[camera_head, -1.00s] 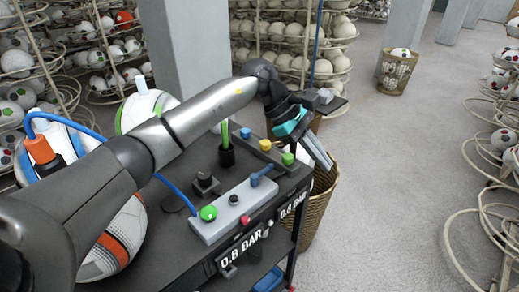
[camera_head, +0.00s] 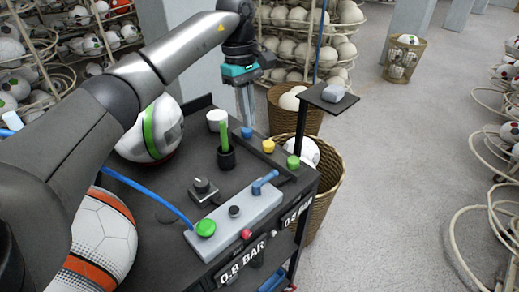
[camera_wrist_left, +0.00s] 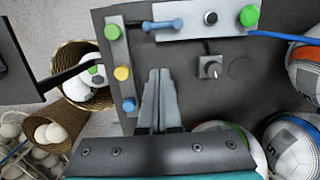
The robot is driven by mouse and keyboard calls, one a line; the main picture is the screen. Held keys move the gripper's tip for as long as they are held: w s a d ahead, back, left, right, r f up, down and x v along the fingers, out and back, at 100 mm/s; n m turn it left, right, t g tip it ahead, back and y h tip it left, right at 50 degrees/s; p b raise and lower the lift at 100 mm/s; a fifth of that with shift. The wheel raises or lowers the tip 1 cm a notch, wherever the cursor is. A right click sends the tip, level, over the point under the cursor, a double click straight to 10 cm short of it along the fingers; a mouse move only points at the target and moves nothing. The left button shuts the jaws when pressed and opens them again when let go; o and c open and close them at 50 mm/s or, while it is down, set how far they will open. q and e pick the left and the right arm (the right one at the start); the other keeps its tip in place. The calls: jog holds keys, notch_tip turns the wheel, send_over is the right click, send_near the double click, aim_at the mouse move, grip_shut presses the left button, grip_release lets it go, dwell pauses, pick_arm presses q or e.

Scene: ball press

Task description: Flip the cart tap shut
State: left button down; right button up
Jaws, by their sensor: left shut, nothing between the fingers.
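The cart tap has a blue lever (camera_head: 265,182) on the right end of a grey panel box (camera_head: 228,224) on the dark cart top. In the head view the lever slants up to the right; in the left wrist view the blue lever (camera_wrist_left: 164,24) lies roughly along the box. My left gripper (camera_head: 248,124) is shut and empty, pointing down over the back part of the cart, behind the tap and apart from it. In the left wrist view its fingertips (camera_wrist_left: 160,74) are together, below the tap in the picture. My right gripper is not in view.
Beside the tap are a green button (camera_head: 206,228), a black knob (camera_head: 203,190), a green upright stick in a black holder (camera_head: 226,158) and a strip with coloured buttons (camera_head: 269,146). Balls stand at the cart's left. A wicker basket (camera_head: 325,196) and a small raised shelf (camera_head: 326,98) stand right.

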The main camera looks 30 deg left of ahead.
pick_arm(q)
jog(key=p, duration=0.1)
send_near(265, 180)
jog(key=w+a+f, duration=0.3)
jog(key=f, duration=0.1)
jog(key=shift+s+d+f+p, duration=0.3)
jog(key=shift+d+f+p, duration=0.05)
jog(key=shift+d+f, duration=0.2)
jog(key=shift+s+d+f+p, duration=0.3)
jog(key=shift+d+f, duration=0.2)
jog(key=shift+f, duration=0.1)
jog(key=shift+d+f, duration=0.3)
jog(key=shift+f, duration=0.05)
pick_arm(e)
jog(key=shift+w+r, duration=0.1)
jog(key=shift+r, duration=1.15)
